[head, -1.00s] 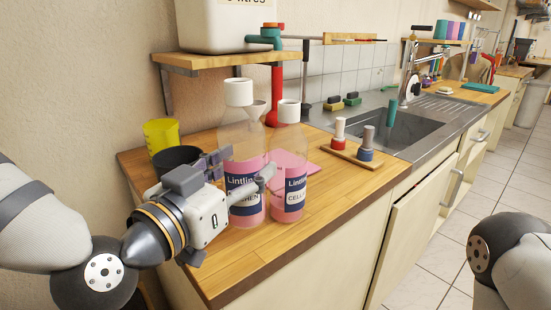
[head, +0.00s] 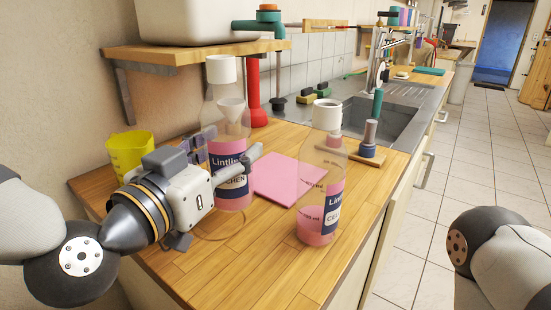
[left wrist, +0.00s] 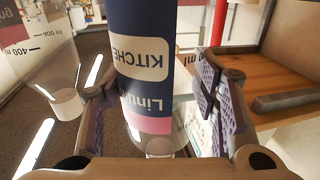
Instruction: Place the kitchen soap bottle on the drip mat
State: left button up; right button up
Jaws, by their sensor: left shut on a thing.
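The kitchen soap bottle (head: 229,188) is clear, with pink liquid, a blue label and a white cap. It stands upright on or just above the worktop, left of the drip mat. My left gripper (head: 228,163) is shut around its label. In the left wrist view the upside-down KITCHEN label of the bottle (left wrist: 140,58) is between the fingers of my left gripper (left wrist: 160,100). The pink drip mat (head: 290,181) lies flat with nothing seen on it. My right arm shows at the right edge; its gripper is out of view.
A similar cellar bottle (head: 318,215) stands at the mat's right front and overlaps it in view. A yellow jug (head: 130,152) stands behind my left arm. A wooden shelf (head: 190,55) with a white container overhangs the back. The front worktop (head: 255,265) is clear.

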aim_at(237, 157)
pick_arm(q)
jog(key=w+f+b, duration=0.1)
jog(key=w+d+f+b, duration=0.1)
jog(key=shift+f+b, duration=0.1)
jog(key=shift+b, duration=0.3)
jog(key=shift+f+b+x, duration=0.1)
jog(key=shift+f+x, duration=0.25)
jog(key=shift+x, duration=2.15)
jog(key=shift+f+b+x, duration=0.15)
jog(key=shift+f+x, duration=0.2)
jog(key=shift+x, duration=2.15)
jog(key=shift+f+b+x, duration=0.1)
jog(key=shift+f+x, duration=0.25)
jog(key=shift+x, duration=2.15)
pick_arm(e)
jog(key=s+f+g, duration=0.2)
jog(key=s+f, duration=0.3)
jog(key=shift+f, duration=0.2)
jog(key=shift+d, duration=0.1)
pick_arm(q)
jog(key=shift+f, duration=0.2)
jog(key=o, duration=1.3)
jog(key=shift+r, duration=0.1)
